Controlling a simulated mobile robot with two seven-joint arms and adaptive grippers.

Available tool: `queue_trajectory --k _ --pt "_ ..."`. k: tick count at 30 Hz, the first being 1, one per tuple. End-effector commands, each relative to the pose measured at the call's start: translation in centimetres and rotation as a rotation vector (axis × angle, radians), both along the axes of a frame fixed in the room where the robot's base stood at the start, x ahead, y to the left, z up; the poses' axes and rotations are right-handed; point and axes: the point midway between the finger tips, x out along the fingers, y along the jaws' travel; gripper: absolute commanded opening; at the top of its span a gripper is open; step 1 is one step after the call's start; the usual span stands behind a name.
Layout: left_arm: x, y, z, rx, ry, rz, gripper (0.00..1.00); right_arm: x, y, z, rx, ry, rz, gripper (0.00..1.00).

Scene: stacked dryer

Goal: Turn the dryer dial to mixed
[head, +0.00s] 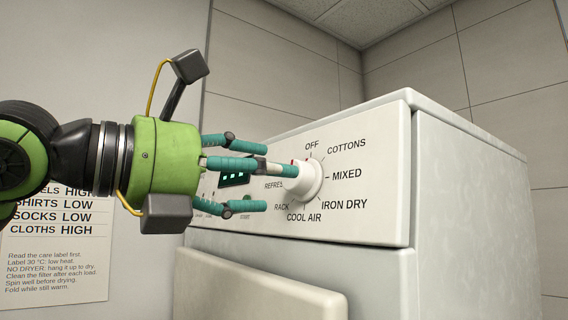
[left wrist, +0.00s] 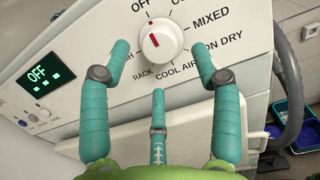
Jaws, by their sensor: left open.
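The white round dial (head: 310,180) sticks out from the dryer's front panel, ringed by the labels OFF, COTTONS, MIXED, IRON DRY, COOL AIR, RACK and REFRESH. MIXED (head: 347,174) is on the dial's right. In the left wrist view the dial (left wrist: 163,44) has a short red mark on its face; its exact setting is hard to tell. The small display (left wrist: 39,75) reads OFF. My left gripper (head: 264,172) is open, its teal fingers spread in front of the dial and pointing at it. No grip on the dial shows. My right gripper is out of view.
The white dryer (head: 470,200) fills the right side, with a door panel (head: 255,290) jutting out below the dial. A care notice (head: 55,250) hangs on the left wall. Blue trays (left wrist: 300,125) and a grey hose (left wrist: 290,80) show at the right in the left wrist view.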

Motion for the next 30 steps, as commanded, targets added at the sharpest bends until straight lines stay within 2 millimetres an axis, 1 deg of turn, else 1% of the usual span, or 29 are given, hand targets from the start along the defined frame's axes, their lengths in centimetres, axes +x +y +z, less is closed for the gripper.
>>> queue_trajectory --k 1,3,6,12,16,17,18,20,21,30 --pt "0.5 -0.8 0.3 0.005 0.002 -0.002 0.63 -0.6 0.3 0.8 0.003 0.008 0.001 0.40" --pt "1.0 -1.4 0.3 0.002 0.003 -0.002 0.63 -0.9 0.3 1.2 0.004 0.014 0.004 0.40" --pt "1.5 -2.1 0.2 0.001 0.002 -0.002 0.63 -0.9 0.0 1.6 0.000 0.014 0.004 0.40" --pt "1.8 -2.5 0.0 0.000 0.000 -0.001 0.63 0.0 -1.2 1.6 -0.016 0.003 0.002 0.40" --pt "1.8 -2.5 0.0 0.000 0.000 -0.001 0.63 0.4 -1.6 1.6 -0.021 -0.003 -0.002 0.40" --pt "1.8 -2.5 0.0 0.000 0.000 -0.001 0.55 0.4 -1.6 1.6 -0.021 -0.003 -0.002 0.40" --pt "1.8 -2.5 0.0 -0.001 0.001 -0.001 0.39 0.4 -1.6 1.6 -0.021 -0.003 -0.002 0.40" --pt "1.8 -2.5 0.0 -0.001 0.001 -0.001 0.15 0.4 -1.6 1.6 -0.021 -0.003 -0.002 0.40" --pt "1.8 -2.5 -0.1 0.000 0.001 -0.001 0.09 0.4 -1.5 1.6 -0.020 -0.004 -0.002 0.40" --pt "1.8 -2.5 -0.2 0.010 -0.007 -0.004 0.08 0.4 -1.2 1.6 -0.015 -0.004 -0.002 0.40"
